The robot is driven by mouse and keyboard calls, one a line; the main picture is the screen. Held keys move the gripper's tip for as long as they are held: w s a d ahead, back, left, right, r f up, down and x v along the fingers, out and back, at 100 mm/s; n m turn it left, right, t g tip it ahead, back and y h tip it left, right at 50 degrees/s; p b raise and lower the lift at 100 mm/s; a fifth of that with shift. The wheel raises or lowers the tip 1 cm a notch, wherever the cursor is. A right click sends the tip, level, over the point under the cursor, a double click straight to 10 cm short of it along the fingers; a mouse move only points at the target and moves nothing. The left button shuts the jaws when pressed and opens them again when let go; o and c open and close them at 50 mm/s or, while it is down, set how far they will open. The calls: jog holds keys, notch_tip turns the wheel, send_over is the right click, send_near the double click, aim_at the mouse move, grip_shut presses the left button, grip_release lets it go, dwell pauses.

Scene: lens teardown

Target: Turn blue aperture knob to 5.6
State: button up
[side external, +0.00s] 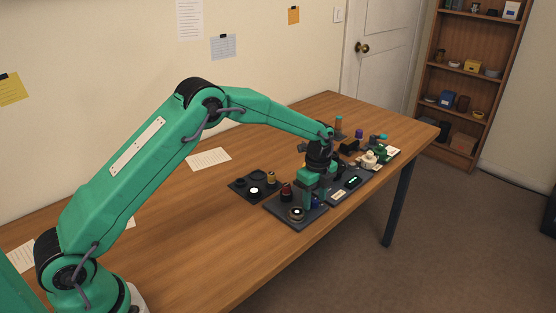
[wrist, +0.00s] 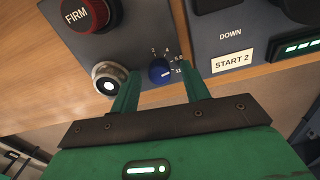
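The blue aperture knob (wrist: 160,71) sits on a dark panel in the wrist view, with small white numbers around its upper and right side. I read 2 and 4 above it; the marks at its right are small and hard to read. A pale pointer mark on the knob seems to face right, toward the lowest mark. My gripper (wrist: 160,78) is open, one green finger on each side of the knob, with gaps visible. In the side view the knob (side external: 316,202) is partly hidden by my gripper (side external: 314,196).
A red FIRM knob (wrist: 86,13) and a round white-lit part (wrist: 109,80) are on the same panel. A dark tray (side external: 240,187) with small parts lies to the left.

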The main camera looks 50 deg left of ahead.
aim_at(314, 200)
jog(key=shift+r, duration=0.15)
jog(key=shift+r, duration=3.75)
